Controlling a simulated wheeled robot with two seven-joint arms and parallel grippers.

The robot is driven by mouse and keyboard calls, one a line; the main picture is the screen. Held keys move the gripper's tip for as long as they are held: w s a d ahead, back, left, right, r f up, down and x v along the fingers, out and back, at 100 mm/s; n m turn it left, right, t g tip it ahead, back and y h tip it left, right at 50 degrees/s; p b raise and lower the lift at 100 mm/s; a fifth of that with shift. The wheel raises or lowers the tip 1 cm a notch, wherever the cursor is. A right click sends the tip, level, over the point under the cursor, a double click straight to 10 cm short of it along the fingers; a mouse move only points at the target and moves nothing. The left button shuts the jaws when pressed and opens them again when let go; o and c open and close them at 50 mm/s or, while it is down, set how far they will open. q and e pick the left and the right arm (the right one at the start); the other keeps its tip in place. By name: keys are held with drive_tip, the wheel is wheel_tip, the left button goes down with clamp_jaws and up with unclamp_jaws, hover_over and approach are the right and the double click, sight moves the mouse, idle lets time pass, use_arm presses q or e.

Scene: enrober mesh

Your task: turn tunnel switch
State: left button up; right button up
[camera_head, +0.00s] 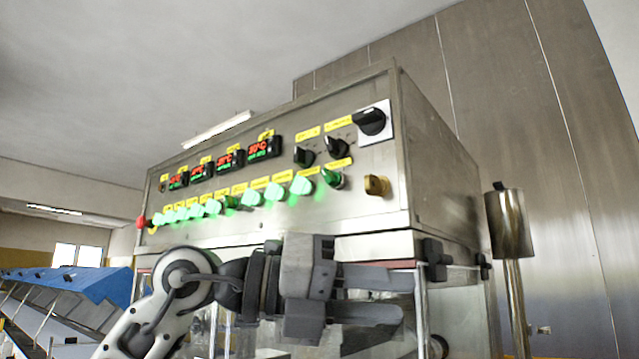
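The steel control panel (240,185) carries the switches, and its yellow labels are too small to read, so I cannot tell which one is the tunnel switch. A row of several green lit knobs (213,207) runs along the lower part. A darker green knob (332,178) ends that row at the right. Two black rotary knobs (336,146) sit above it, and a larger black switch on a white plate (371,121) is at the top right. My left gripper (405,297) is below the panel, fingers pointing right with a gap between them, touching no switch. My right gripper is out of view.
Several red and green displays (264,148) sit at the panel's upper left. A brass-coloured knob (378,186) is at lower right, and a red button (141,222) at the left edge. A steel post (509,225) stands at right; a blue-covered machine (70,284) is at left.

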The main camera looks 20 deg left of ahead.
use_arm(q)
drive_tip(key=s+a+r+n+t+y, duration=0.2)
drive_tip(key=a+r+t+y, duration=0.25)
drive_tip(key=a+r, duration=0.4)
drive_tip(key=n+t+y, duration=0.4)
drive_tip(key=t+y, duration=0.1)
drive_tip(key=t, duration=0.1)
approach(326, 177)
drive_tip(key=shift+g, duration=0.25)
drive_tip(key=p+x, duration=0.1)
drive_tip(key=x, duration=0.1)
drive_tip(key=p+x, duration=0.3)
drive_tip(key=x, duration=0.2)
drive_tip(key=shift+r, duration=0.3)
drive_tip(key=shift+w+d+f+p, duration=0.1)
drive_tip(key=shift+w+d+p, duration=0.15)
drive_tip(key=shift+w, duration=0.35)
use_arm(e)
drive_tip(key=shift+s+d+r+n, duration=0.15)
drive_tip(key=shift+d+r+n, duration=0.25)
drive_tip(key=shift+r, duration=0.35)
use_arm(q)
drive_tip(key=shift+a, duration=0.1)
clamp_jaws()
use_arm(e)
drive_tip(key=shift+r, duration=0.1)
